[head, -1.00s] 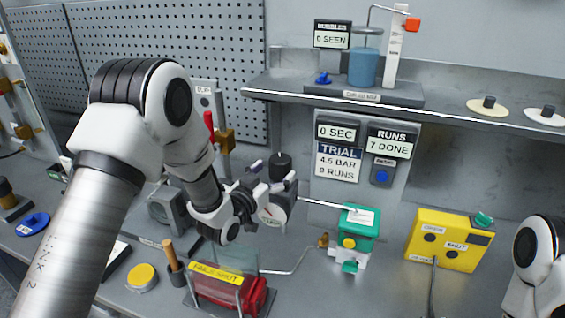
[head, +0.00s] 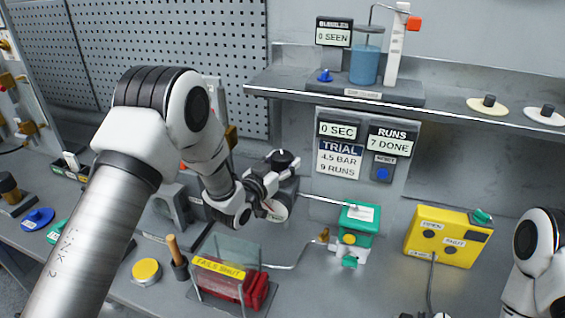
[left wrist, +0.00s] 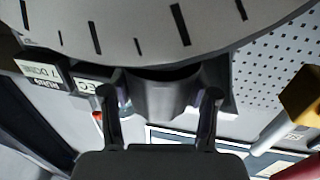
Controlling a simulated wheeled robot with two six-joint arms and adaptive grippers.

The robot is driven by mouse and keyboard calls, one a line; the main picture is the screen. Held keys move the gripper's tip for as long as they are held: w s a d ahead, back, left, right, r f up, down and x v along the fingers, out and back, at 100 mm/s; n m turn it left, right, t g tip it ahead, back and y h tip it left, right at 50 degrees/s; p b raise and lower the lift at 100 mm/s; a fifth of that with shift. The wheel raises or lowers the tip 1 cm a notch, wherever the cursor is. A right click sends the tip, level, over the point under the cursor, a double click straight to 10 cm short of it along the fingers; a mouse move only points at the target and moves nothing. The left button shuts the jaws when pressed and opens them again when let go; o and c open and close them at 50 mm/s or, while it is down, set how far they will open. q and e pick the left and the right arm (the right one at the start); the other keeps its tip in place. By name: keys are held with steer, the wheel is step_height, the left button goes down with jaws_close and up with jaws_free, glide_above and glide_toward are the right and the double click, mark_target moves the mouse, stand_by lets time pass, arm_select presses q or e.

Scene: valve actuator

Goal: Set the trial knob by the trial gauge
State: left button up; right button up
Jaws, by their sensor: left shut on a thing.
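The black trial knob (head: 283,158) stands above the round pale gauge (head: 277,208), partly hidden by my left gripper (head: 272,174). That gripper is shut on the knob from the left. In the left wrist view its two fingers (left wrist: 160,112) stand on either side of a dark knob part (left wrist: 165,92), under a grey disc (left wrist: 150,30) with dark tick marks. I cannot read a needle position on the gauge. My right gripper is out of view; only part of that arm shows at the right edge.
A green-and-white valve (head: 356,232) and a yellow open/shut box (head: 447,238) stand to the right. A red actuator behind a clear guard (head: 228,282) is in front. A shelf (head: 450,112) runs above. Displays show 0 SEC and 7 DONE.

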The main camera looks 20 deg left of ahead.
arm_select(q)
steer(key=shift+a+m+g+h+b, duration=0.1)
steer(key=shift+m+g+h+b, duration=0.3)
steer(key=shift+m+h+b, duration=0.7)
steer(key=m+g+h, duration=0.1)
steer(key=h, duration=0.1)
steer(key=shift+h, duration=0.3)
steer(key=shift+r+m+g+h+b, duration=0.1)
steer(key=shift+m+g+h+b, duration=0.45)
steer(key=shift+m+g+h, duration=1.85)
steer(key=o, duration=1.2)
